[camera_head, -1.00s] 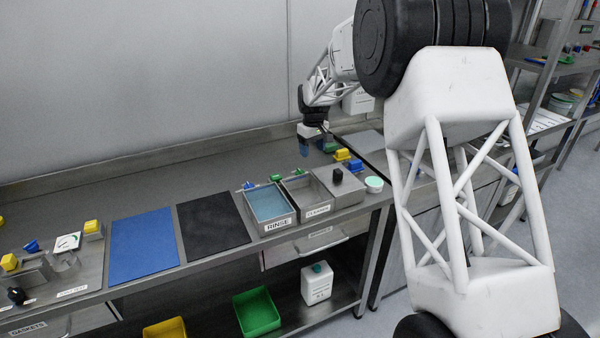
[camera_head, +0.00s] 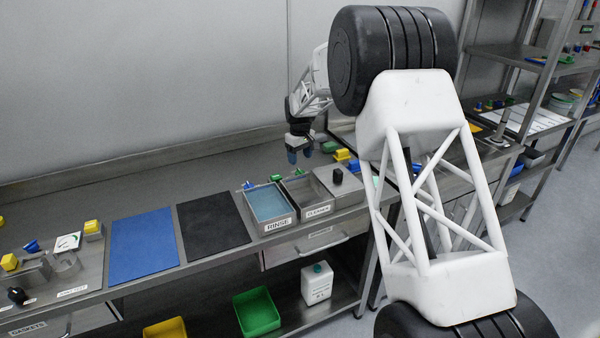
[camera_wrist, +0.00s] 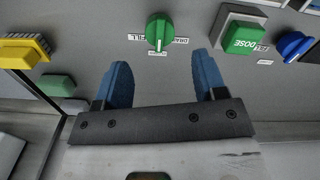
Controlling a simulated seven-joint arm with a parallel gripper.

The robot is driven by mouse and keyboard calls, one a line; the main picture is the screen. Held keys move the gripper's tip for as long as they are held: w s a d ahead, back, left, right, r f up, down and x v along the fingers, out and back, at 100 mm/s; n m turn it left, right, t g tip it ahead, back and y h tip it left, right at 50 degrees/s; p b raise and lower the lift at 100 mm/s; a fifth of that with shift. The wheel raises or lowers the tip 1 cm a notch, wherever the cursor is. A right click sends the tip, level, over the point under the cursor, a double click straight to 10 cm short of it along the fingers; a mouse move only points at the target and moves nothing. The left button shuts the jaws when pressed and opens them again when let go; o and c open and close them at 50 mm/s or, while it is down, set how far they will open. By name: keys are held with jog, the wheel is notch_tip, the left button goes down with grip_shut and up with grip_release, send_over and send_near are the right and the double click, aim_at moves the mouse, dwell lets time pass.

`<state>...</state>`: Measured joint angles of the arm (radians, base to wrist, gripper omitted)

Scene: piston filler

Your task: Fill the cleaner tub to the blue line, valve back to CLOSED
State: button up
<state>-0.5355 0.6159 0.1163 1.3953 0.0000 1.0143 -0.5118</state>
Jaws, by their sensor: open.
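The cleaner tub (camera_head: 318,211) is an open grey metal tray in the head view, right of the rinse tub; its inside looks grey, and I cannot make out a blue line or liquid level. A green valve knob (camera_head: 299,171) stands at its back edge. In the wrist view a green knob (camera_wrist: 160,30) with a white pointer mark sits on a grey panel by small labels; FILL and DRAIN are partly legible. My gripper (camera_wrist: 163,80) is open and empty, its blue fingertips apart and short of the knob. In the head view my gripper (camera_head: 300,157) is behind the tubs.
A green DOSE button (camera_wrist: 242,40) and a blue knob (camera_wrist: 294,46) are right of the knob. A yellow block (camera_wrist: 22,52) and a green block (camera_wrist: 58,85) are left. The rinse tub (camera_head: 279,226) holds bluish liquid. A black mat (camera_head: 212,225) lies left of the tubs.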

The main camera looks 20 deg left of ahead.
aim_at(300, 172)
jog(key=shift+f, duration=3.55)
jog(key=c, duration=0.9)
jog(key=shift+c, duration=0.2)
jog(key=shift+m, duration=0.5)
jog(key=m, duration=0.3)
jog(key=shift+m, duration=2.5)
